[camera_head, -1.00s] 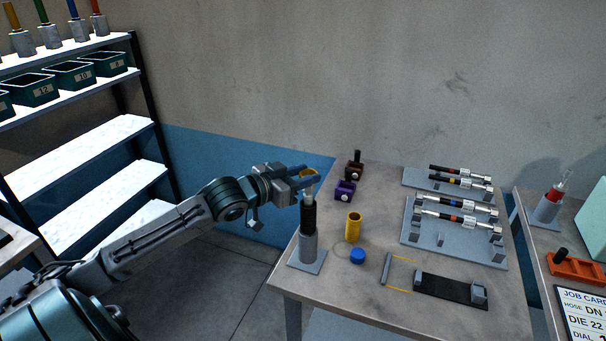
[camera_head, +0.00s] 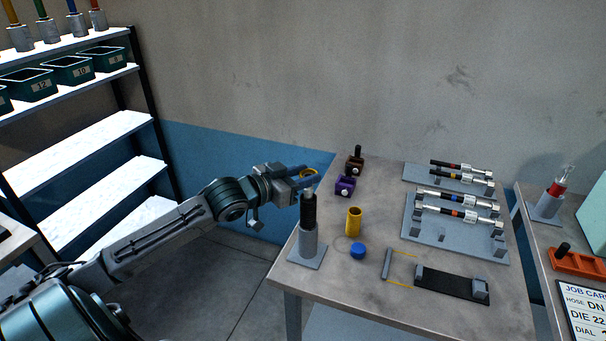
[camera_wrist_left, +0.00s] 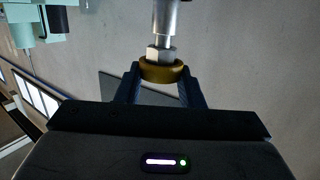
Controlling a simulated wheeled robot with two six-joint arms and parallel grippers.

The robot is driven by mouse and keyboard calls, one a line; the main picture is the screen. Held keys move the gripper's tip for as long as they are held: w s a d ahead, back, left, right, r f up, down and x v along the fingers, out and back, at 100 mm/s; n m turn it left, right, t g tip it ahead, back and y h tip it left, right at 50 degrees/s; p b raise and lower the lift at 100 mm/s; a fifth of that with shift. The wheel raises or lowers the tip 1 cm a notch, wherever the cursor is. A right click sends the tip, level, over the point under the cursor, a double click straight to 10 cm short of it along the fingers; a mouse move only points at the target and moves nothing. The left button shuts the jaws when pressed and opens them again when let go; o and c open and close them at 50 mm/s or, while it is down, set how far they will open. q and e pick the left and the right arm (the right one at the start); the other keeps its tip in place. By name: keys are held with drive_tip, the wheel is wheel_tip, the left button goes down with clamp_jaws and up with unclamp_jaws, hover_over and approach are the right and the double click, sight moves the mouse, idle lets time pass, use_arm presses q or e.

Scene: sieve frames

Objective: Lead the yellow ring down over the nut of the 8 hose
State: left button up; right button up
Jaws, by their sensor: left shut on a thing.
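My left gripper (camera_head: 306,178) is shut on the yellow ring (camera_head: 309,172) at the top of the upright hose. The black hose (camera_head: 308,210) stands in a grey holder (camera_head: 308,243) near the table's left edge, its silver end fitting up. In the left wrist view the ring (camera_wrist_left: 160,72) sits between both fingertips, and the hex nut (camera_wrist_left: 160,53) meets its opening in line with it. The ring's near wall hides the nut's end, so I cannot tell how far the nut is inside. No number is readable on the hose. My right gripper is not in view.
A yellow cup (camera_head: 354,222) and a blue cap (camera_head: 358,250) stand right of the holder. Several hoses lie on grey racks (camera_head: 450,240) at the right. A black gauge plate (camera_head: 450,288) lies in front.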

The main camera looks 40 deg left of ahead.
use_arm(q)
drive_tip(key=shift+f, duration=0.55)
drive_tip(key=o, duration=1)
drive_tip(key=shift+o, duration=0.2)
